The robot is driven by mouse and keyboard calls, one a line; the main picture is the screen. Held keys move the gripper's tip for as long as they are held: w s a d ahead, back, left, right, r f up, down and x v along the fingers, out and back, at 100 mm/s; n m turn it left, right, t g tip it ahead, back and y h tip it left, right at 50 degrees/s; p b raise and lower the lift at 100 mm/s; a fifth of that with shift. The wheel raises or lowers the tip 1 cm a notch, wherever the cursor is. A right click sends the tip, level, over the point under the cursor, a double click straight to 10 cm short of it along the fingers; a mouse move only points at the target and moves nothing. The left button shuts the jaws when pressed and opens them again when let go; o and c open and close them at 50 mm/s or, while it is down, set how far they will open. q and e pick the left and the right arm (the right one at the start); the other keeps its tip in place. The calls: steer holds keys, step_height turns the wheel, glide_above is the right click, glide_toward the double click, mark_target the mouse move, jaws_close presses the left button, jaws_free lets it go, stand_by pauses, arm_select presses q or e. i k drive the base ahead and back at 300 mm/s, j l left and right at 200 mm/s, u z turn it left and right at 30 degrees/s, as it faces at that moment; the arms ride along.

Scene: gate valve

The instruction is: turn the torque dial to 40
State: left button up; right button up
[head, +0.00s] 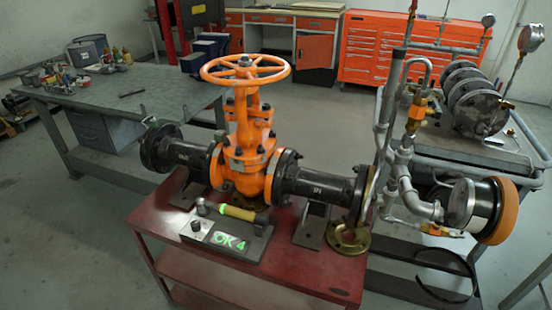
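A dark grey box (254,245) sits at the front of the red table. Its lit green display (229,241) reads "OK 4"; whether another digit follows cannot be made out. A tool with a yellow-green handle (237,212) lies across the box's back, with dark ends. A small grey knob (196,226) is at the box's left end; it may be the torque dial, but its markings are too small to read. Behind stands the orange gate valve with its handwheel (246,69) on top. Neither of my grippers is in view.
The red table (165,222) also carries the black flanged pipes (319,186) and a brass ring (349,241). A grey workbench (165,88) is at left. A pipe rig with gauges (480,110) stands at right. The red table's front strip is clear.

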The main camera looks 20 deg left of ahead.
mark_target(196, 226)
steer(key=u, duration=1.15)
